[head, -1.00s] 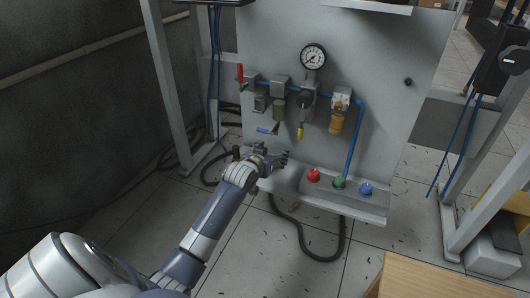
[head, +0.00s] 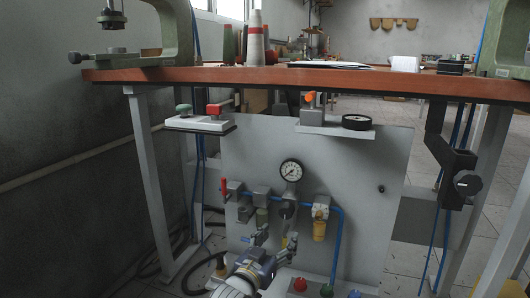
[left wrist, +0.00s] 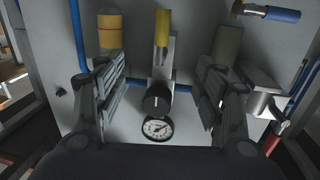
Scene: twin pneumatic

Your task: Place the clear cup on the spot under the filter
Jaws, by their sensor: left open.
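I cannot make out a clear cup in either view. On the grey panel, a unit with an amber bowl (head: 320,230) hangs at the right and one with an olive-green bowl (head: 262,216) at the left; which is the filter I cannot tell. In the left wrist view, the amber bowl (left wrist: 109,32) is at upper left and the olive bowl (left wrist: 228,42) at upper right. My left gripper (head: 276,241) is open and empty, just below these units. In the left wrist view, its fingers (left wrist: 160,85) stand either side of a black knob (left wrist: 157,98). My right gripper is out of view.
A pressure gauge (head: 291,170) sits above the fittings. A blue-handled valve (left wrist: 270,13) is near the gripper. Red (head: 299,284), green (head: 326,290) and blue (head: 354,294) buttons line the lower ledge. A brown-topped bench (head: 400,82) spans above the panel.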

